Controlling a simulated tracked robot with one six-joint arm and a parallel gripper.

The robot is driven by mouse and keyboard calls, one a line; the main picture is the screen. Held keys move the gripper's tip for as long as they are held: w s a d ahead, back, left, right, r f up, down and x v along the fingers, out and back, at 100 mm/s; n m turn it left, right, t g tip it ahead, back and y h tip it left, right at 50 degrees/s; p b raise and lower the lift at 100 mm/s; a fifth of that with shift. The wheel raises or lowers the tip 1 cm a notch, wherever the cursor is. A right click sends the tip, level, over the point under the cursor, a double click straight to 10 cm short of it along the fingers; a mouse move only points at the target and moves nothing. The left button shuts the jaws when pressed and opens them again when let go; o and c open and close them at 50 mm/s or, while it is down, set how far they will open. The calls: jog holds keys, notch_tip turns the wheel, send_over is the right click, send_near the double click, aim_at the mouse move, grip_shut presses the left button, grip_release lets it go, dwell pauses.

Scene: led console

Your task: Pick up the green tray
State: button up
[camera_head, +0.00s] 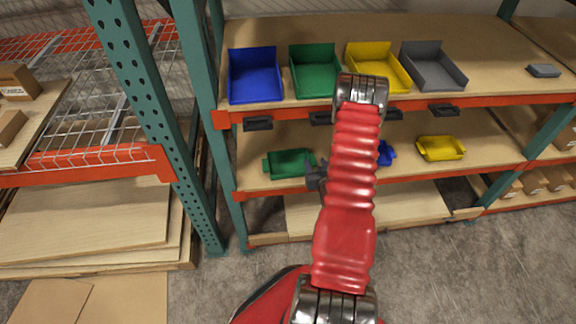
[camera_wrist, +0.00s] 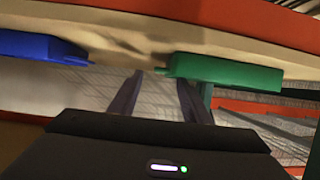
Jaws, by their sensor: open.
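A small green tray (camera_head: 290,163) with end tabs lies on the middle shelf, left of my arm in the head view. It also shows in the wrist view (camera_wrist: 225,72), right of the fingers, where the picture appears upside down. My gripper (camera_wrist: 159,82) is open, its two dark fingers apart with nothing between them. In the head view my gripper (camera_head: 317,176) is partly hidden behind my red arm, close to the green tray's right end. I cannot tell whether they touch.
A blue tray (camera_head: 386,154), partly behind my arm, and a yellow tray (camera_head: 441,148) share the shelf. Blue (camera_head: 254,78), green (camera_head: 315,75), yellow (camera_head: 378,70) and grey (camera_head: 433,68) bins stand above. An orange beam (camera_head: 270,109) edges the upper shelf; a teal post (camera_head: 190,110) stands left.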

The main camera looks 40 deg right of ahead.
aim_at(311, 157)
jog(key=shift+x, duration=2.6)
jog(key=shift+a, duration=0.2)
jog(key=shift+c, duration=0.5)
grip_shut()
